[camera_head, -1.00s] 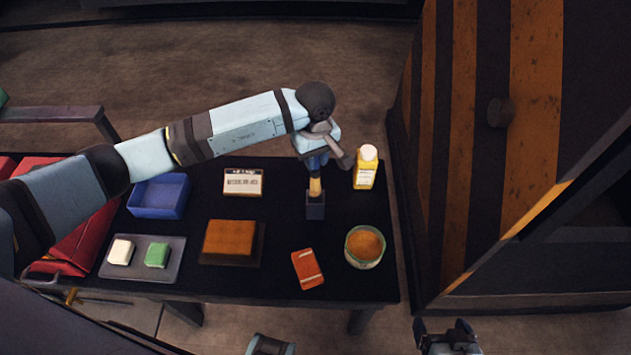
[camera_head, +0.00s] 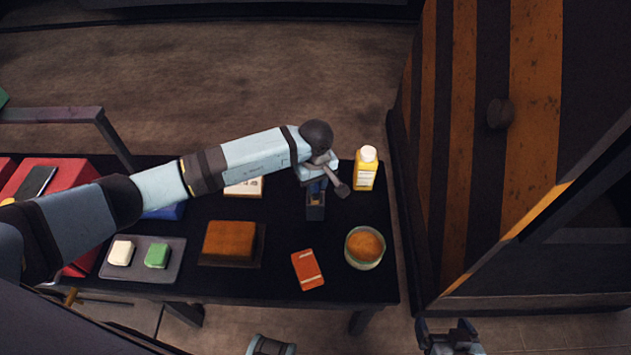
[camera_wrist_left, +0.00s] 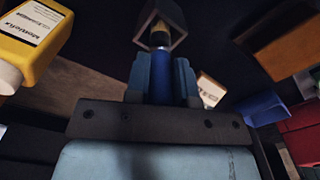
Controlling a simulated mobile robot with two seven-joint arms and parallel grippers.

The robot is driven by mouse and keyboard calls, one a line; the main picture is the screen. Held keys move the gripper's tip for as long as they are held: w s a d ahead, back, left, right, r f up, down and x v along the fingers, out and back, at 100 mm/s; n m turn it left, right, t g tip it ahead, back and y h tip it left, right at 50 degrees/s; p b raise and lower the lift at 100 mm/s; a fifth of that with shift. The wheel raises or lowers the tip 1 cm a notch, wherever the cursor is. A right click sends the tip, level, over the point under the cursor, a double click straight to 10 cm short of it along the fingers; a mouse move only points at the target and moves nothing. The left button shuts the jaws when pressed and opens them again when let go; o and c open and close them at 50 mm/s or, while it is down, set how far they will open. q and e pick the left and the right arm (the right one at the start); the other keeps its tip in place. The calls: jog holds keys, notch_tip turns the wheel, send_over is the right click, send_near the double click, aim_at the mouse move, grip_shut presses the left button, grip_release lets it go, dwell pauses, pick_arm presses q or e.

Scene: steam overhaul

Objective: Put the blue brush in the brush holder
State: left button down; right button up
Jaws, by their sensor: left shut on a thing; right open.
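The blue brush (camera_wrist_left: 160,75) is held between the fingers of my left gripper (camera_wrist_left: 162,85), which is shut on its blue handle. The brush holder (camera_head: 315,208) is a small dark square cup on the black table. In the head view the brush stands upright with its lower end inside the holder, and my left gripper (camera_head: 318,184) is just above the rim. In the left wrist view the far end of the brush enters the holder (camera_wrist_left: 164,22). My right gripper (camera_head: 447,335) is open and empty at the bottom edge, off the table.
A yellow bottle (camera_head: 366,168) stands right of the holder. A round tin (camera_head: 364,247) and an orange packet (camera_head: 307,269) are nearer. A brown block (camera_head: 229,240), a tray with soaps (camera_head: 141,273) and a blue bin (camera_head: 164,211) are left. A striped cabinet (camera_head: 480,150) stands right.

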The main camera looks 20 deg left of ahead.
pick_arm(q)
jog(key=c, duration=1)
grip_release()
jog(key=shift+f, duration=0.1)
